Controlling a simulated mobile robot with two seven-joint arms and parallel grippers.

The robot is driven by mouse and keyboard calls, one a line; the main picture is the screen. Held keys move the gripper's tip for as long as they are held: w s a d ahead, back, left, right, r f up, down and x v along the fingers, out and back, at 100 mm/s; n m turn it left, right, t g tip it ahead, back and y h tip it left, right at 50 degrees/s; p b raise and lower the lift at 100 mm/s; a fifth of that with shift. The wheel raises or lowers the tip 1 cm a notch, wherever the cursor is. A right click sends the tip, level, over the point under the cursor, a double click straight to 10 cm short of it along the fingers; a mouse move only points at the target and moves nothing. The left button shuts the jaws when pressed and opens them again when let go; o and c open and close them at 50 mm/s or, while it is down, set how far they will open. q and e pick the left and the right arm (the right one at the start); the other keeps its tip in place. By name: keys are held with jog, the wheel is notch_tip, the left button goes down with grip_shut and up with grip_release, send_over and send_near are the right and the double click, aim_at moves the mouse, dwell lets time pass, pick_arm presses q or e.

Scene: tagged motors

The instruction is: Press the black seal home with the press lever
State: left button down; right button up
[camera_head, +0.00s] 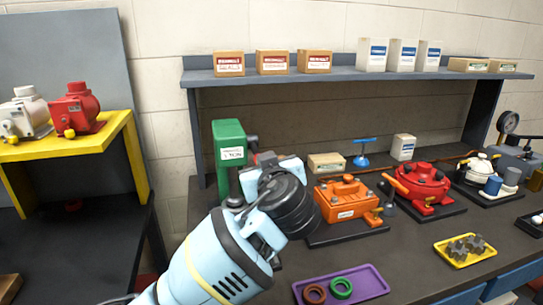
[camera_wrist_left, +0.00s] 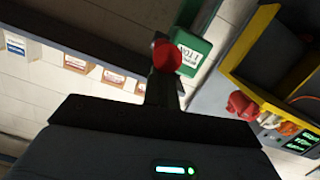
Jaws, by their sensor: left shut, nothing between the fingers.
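The press has a green head (camera_head: 230,143) with a white label and stands on the workbench, partly behind my left arm. Its green head also shows in the left wrist view (camera_wrist_left: 190,50). There, the red knob of the press lever (camera_wrist_left: 167,57) lies just beyond the fingertips of my left gripper (camera_wrist_left: 161,88). The gripper is shut with nothing between its fingers. I cannot tell whether the fingers touch the knob. In the head view my left wrist hides the lower press. I cannot make out the black seal. My right gripper is not in view.
An orange motor (camera_head: 345,200) and a red motor (camera_head: 421,185) stand right of the press. A purple tray (camera_head: 372,283) with two rings lies in front. A yellow tray (camera_head: 483,257) holds grey parts. A yellow stand (camera_head: 118,125) is at left; a shelf (camera_head: 345,76) is overhead.

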pick_arm(q)
jog(key=shift+f, duration=1.9)
jog(key=shift+s, duration=0.1)
jog(key=r+v, duration=0.1)
jog(key=v, duration=0.6)
jog(key=shift+s, duration=0.35)
